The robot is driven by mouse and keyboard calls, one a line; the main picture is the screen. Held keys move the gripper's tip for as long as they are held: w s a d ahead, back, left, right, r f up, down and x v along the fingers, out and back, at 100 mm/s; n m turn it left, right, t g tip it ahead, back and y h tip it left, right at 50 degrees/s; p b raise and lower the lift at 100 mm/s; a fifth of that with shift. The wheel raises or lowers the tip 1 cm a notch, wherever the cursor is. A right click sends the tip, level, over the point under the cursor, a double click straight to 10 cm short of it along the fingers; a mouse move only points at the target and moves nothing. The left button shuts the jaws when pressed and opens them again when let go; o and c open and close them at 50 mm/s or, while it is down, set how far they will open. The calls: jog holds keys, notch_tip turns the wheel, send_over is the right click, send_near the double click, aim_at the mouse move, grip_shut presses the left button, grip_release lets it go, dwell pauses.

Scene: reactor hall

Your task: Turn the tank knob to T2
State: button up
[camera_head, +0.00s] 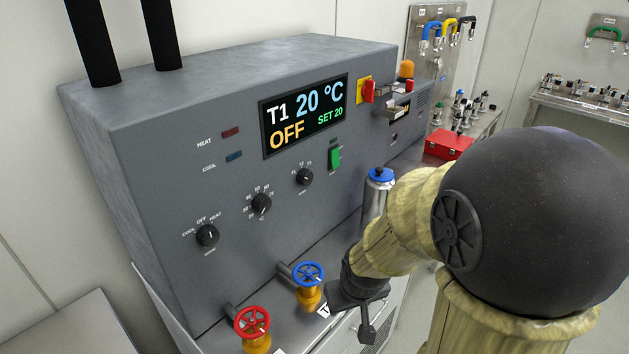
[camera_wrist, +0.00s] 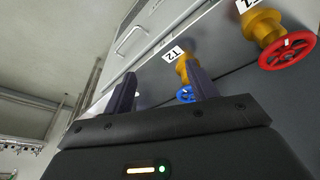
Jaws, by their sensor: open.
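The tank knob (camera_head: 304,176) is a small black dial on the grey control panel, the rightmost of three dials, with small marks above it. Its pointer is too small to read surely. The display (camera_head: 304,113) reads T1, 20 °C, OFF and SET 20. My gripper (camera_head: 365,322) is low in front of the panel, below and to the right of the knob, touching nothing that I can see. In the wrist view my gripper (camera_wrist: 163,92) has its two fingers apart and empty. The knob is not visible in the wrist view.
A blue valve wheel (camera_head: 309,274) and a red valve wheel (camera_head: 252,322) stand on the ledge below the panel, left of my gripper. A silver canister with a blue cap (camera_head: 379,177) stands behind my arm. A green switch (camera_head: 335,158) is right of the knob.

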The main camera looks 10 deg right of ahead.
aim_at(309, 179)
jog(key=w+d+r+n+t+y+p, duration=0.1)
jog(key=w+d+n+t+y, duration=0.15)
jog(key=w, duration=0.35)
jog(key=w+d+r+n+t+y+p, duration=0.1)
jog(key=w+d+n+t, duration=0.25)
jog(key=w, duration=0.25)
notch_tip(309, 179, up, 10)
jog(key=d+n+t+y+p, duration=0.1)
jog(key=n+t+y, duration=0.1)
jog(key=t+y, duration=0.3)
jog(key=shift+s+d+r+n+t+y+p, duration=0.2)
jog(key=shift+s+n+t+y+p, duration=0.15)
jog(key=shift+y, duration=0.4)
jog(key=shift+w, duration=0.15)
jog(key=p+x, duration=0.4)
jog(key=x, duration=1.3)
jog(key=shift+w+a, duration=0.15)
jog(key=shift+c, duration=0.5)
